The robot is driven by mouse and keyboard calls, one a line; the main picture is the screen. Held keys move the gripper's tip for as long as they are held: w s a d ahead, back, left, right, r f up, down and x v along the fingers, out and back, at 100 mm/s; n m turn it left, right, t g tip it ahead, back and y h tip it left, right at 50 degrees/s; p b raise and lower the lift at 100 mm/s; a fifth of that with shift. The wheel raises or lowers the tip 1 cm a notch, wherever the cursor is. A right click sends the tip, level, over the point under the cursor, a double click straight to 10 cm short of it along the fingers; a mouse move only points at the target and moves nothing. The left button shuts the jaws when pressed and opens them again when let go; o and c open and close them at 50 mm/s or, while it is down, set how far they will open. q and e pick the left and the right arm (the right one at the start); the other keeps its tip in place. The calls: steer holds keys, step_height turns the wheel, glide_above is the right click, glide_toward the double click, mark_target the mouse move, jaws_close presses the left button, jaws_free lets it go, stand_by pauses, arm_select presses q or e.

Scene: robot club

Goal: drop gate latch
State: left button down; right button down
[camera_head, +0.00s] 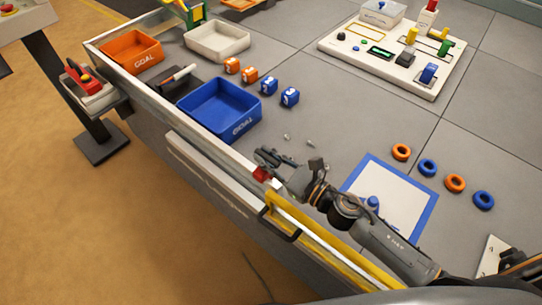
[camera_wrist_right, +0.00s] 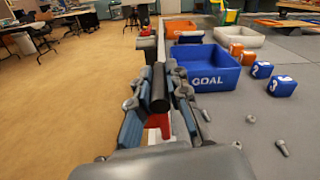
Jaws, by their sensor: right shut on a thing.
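My right gripper (camera_head: 272,160) reaches over the near edge of the table, beside the red latch piece (camera_head: 261,174) at the end of the yellow gate bar (camera_head: 330,244). In the right wrist view my right gripper (camera_wrist_right: 158,98) is closed around a dark upright cylinder, the latch's handle (camera_wrist_right: 159,88). The red and white part of the latch (camera_wrist_right: 154,133) shows lower between the fingers. The fingers hide much of the latch. My left gripper is not in view.
A blue GOAL bin (camera_head: 232,127) stands just beyond the gripper, with numbered cubes (camera_head: 290,96) beside it. Loose bolts (camera_wrist_right: 282,147) lie on the table to the right. A blue-edged white mat (camera_head: 405,212) and several rings (camera_head: 428,168) lie further right.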

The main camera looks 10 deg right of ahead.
mark_target(260, 174)
steer(key=shift+s+a+f+n+b, duration=0.2)
steer(key=shift+s+a+n+b, duration=0.3)
steer(key=shift+n, duration=0.65)
steer(key=shift+s+a+f+n+b, duration=0.2)
steer(key=shift+s+a+n, duration=0.25)
steer(key=shift+a+n, duration=0.5)
steer(key=shift+d+n, duration=0.2)
steer(key=shift+n, duration=0.1)
steer(key=c, duration=1.3)
jaws_free()
steer(key=shift+s, duration=0.1)
steer(key=v, duration=1.2)
